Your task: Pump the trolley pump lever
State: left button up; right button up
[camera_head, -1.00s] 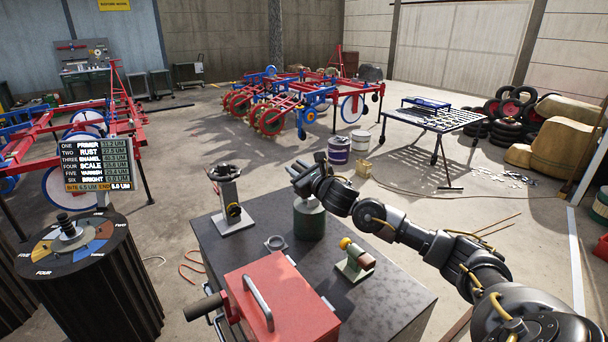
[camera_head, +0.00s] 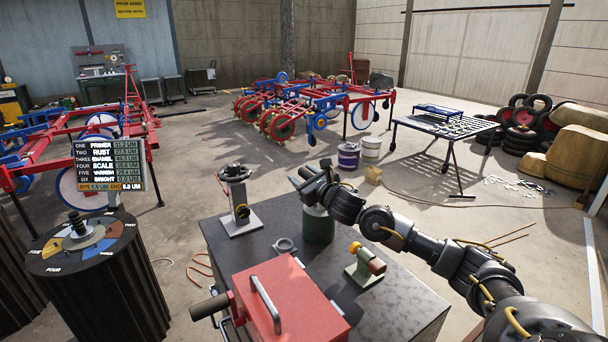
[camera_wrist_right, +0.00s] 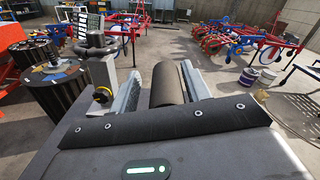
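The trolley (camera_head: 400,312) has a dark top, with a dark green canister (camera_head: 318,228) near its middle. My right gripper (camera_head: 300,177) is just above the canister, and its wrist and fingers hide whatever is on the canister's top. In the right wrist view a dark cylinder (camera_wrist_right: 168,86), which looks like a lever handle, lies between the two grey fingers of the same gripper (camera_wrist_right: 166,82). It nearly fills the gap. I cannot tell whether both fingers press on it. The rest of the lever is hidden. My left gripper is not in view.
On the trolley are a red box (camera_head: 300,310) with a bar handle, a grey stand (camera_head: 240,215) and a small green fixture (camera_head: 362,270). A black drum (camera_head: 105,290) with a coloured dial and a display board (camera_head: 108,165) are at left.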

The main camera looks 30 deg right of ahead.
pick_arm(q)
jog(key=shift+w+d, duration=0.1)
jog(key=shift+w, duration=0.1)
pick_arm(e)
jog(key=shift+d+r, duration=0.1)
jog(key=shift+r, duration=0.1)
jog(key=shift+s, duration=0.15)
pick_arm(q)
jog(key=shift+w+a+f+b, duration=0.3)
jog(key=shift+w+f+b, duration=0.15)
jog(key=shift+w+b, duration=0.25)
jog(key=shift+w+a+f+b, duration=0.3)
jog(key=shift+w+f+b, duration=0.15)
jog(key=shift+b, duration=0.3)
pick_arm(e)
jog(key=s, duration=1)
jog(key=shift+s, duration=0.2)
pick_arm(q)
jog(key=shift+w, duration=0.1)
